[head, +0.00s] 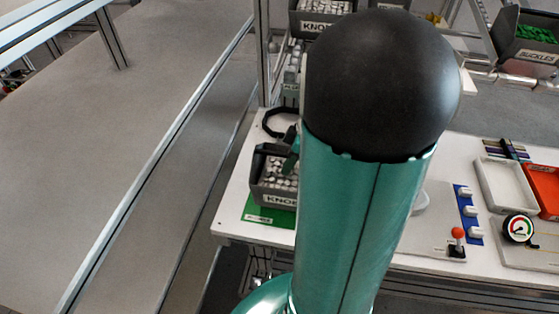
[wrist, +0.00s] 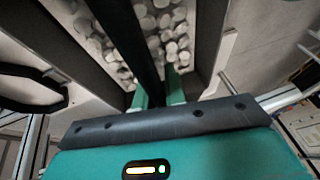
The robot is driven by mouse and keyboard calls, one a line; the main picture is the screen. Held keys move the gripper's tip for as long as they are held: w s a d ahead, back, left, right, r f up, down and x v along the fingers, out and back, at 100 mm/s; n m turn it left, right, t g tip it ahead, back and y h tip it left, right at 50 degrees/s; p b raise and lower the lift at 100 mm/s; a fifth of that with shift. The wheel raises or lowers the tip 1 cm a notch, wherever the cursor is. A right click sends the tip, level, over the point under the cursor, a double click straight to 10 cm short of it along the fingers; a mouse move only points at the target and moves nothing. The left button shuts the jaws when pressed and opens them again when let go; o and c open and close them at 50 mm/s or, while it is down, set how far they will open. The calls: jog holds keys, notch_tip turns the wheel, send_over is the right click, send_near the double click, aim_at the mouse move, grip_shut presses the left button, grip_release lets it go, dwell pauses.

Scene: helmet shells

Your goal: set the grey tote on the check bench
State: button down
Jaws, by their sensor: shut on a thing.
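A grey tote (head: 262,187) marked KNOB, full of white knobs, is at the left end of the white bench (head: 236,213), over a green mat (head: 262,213). I cannot tell whether it touches the mat. My gripper (wrist: 158,98) is shut on the dark bar across the middle of the tote; white knobs show on both sides of the bar in the wrist view. In the head view, my arm hides the tote's right side and most of the gripper.
A black ring (head: 268,124) lies behind the tote. Another knob tote (head: 320,27) and a buckles tote (head: 508,42) stand on the rack behind. A red-knobbed lever (head: 457,240), a gauge (head: 518,229), a white tray (head: 500,187) and a red tray (head: 543,190) stand to the right.

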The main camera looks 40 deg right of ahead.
aim_at(288, 186)
jog(key=shift+w+d+f, duration=0.3)
jog(key=shift+w+f, duration=0.3)
jog(key=shift+f, duration=1.55)
jog(key=c, duration=1.5)
grip_release()
jog(key=shift+f, duration=0.1)
jog(key=shift+o, duration=0.2)
